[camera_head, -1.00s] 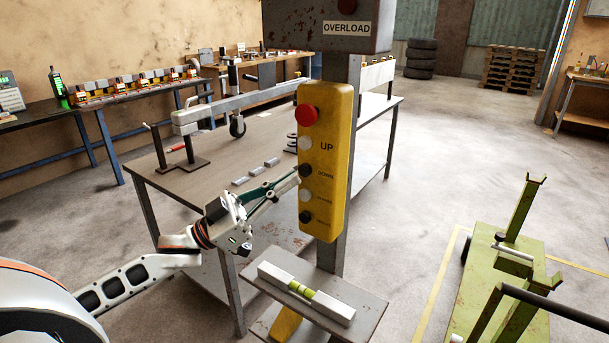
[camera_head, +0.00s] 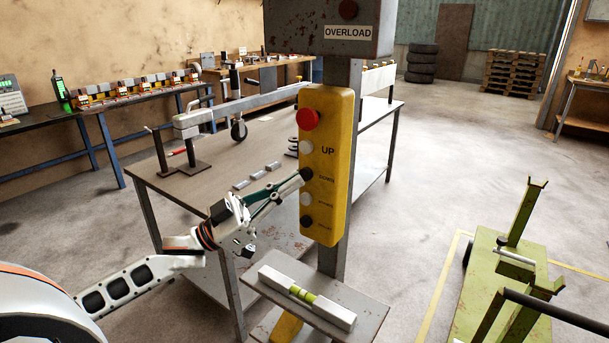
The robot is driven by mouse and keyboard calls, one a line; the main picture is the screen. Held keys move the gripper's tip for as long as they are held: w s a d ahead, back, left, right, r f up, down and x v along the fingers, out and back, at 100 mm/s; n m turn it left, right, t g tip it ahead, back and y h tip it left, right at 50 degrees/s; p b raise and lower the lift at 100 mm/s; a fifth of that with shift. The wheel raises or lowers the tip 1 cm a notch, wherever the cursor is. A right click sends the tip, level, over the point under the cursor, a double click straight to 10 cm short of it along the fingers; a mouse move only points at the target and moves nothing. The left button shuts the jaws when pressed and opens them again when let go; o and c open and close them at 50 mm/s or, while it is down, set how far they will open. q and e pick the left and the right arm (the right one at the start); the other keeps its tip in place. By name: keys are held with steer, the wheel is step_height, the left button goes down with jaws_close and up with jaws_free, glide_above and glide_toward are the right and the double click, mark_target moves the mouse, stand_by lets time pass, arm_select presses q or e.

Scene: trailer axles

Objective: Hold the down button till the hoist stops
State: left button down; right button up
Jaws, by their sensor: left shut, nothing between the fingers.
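The yellow control box (camera_head: 334,210) hangs upright on a grey post, with a red knob at its top and a column of light and dark buttons below. The dark down button (camera_head: 306,174) is beside the DOWN label; the light up button (camera_head: 306,148) is above it. My left gripper (camera_head: 299,180) is shut and empty. Its fingertips are at the down button's left edge and seem to touch it; whether the button is pressed in cannot be told. My right gripper is not in view. The hoist itself cannot be made out.
A grey OVERLOAD box (camera_head: 330,30) tops the post. A small shelf (camera_head: 372,318) with a spirit level (camera_head: 306,295) stands below the control box. A workbench (camera_head: 215,200) is behind my left arm. A green wheeled frame (camera_head: 495,290) stands at right on open floor.

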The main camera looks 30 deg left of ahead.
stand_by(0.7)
arm_select(q)
steer(key=shift+w, duration=0.4)
